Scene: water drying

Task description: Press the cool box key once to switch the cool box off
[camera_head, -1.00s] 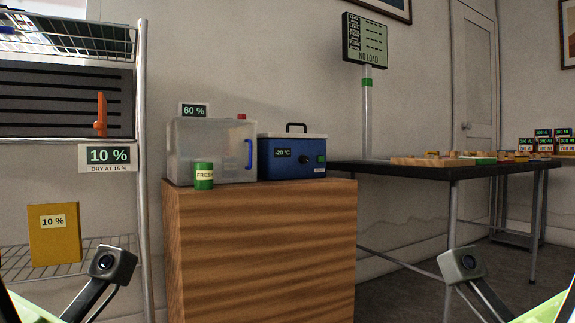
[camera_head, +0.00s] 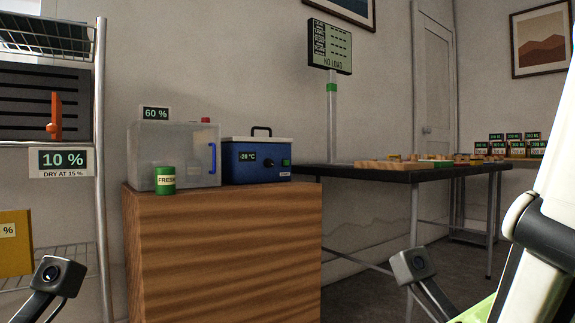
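The cool box (camera_head: 256,163) is a blue box with a pale lid and a black top handle. It stands on the wooden cabinet. Its front has a lit display (camera_head: 247,156) that seems to read -20 °C and a dark round knob (camera_head: 270,163). A small green key (camera_head: 286,162) is at the right of the front. Nothing covers the front.
The wooden cabinet (camera_head: 222,250) also holds a translucent bin (camera_head: 190,150) with a 60 % sign and a green FRESH can (camera_head: 165,180). A wire rack (camera_head: 101,210) stands at left. A dark table (camera_head: 400,174) with small items is at right, beside a NO LOAD display post (camera_head: 330,50).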

